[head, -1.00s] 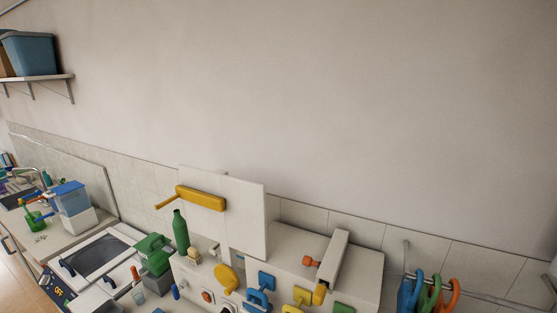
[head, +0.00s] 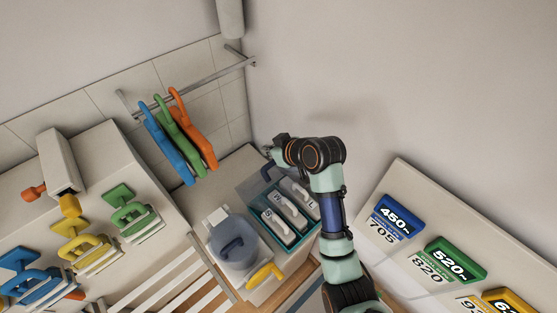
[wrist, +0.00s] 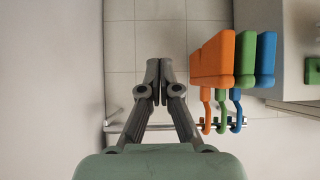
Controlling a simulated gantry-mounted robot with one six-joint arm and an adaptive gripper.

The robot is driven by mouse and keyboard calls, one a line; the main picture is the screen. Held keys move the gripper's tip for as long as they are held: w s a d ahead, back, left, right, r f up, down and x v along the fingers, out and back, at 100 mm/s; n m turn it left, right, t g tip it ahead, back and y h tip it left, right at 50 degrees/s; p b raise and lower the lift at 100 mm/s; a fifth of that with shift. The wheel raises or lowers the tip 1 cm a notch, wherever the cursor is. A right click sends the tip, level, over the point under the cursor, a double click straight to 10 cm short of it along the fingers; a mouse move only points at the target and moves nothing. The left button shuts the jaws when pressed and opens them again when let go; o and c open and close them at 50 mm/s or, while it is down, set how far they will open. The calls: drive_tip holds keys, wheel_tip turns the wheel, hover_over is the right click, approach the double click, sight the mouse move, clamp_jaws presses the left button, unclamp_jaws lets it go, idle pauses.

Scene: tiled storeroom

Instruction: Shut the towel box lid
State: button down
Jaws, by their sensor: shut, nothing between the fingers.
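The towel box is a teal tray (head: 309,232) in the head view, with white rolled items in slots marked S, L and another letter. A see-through bluish lid (head: 257,187) appears raised at its back left, open; its exact angle is hard to tell. My gripper (head: 268,151) is above and behind the box, near the top of the lid, pointing left. I cannot tell whether it touches the lid. In the wrist view its fingers (wrist: 160,71) are together and hold nothing. The box does not show in the wrist view.
Orange, green and blue hangers (head: 190,130) hang from a wall rail (head: 190,90), left of my gripper. A grey pot-like container (head: 236,252) with a yellow handle stands just left of the box. A board (head: 415,205) with numbered signs is at the right.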

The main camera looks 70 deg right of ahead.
drive_tip(key=s+d+f, duration=0.1)
drive_tip(key=s+d, duration=0.2)
drive_tip(key=d, duration=0.1)
drive_tip(key=x, duration=1)
drive_tip(key=shift+m, duration=0.3)
drive_tip(key=shift+s+a+f+p, duration=0.3)
drive_tip(key=shift+s+f+p, duration=0.25)
drive_tip(key=shift+s, duration=0.25)
drive_tip(key=shift+s+a+f+p, duration=0.25)
drive_tip(key=shift+s+f+p, duration=0.25)
drive_tip(key=shift+s, duration=0.35)
drive_tip(key=shift+f, duration=0.15)
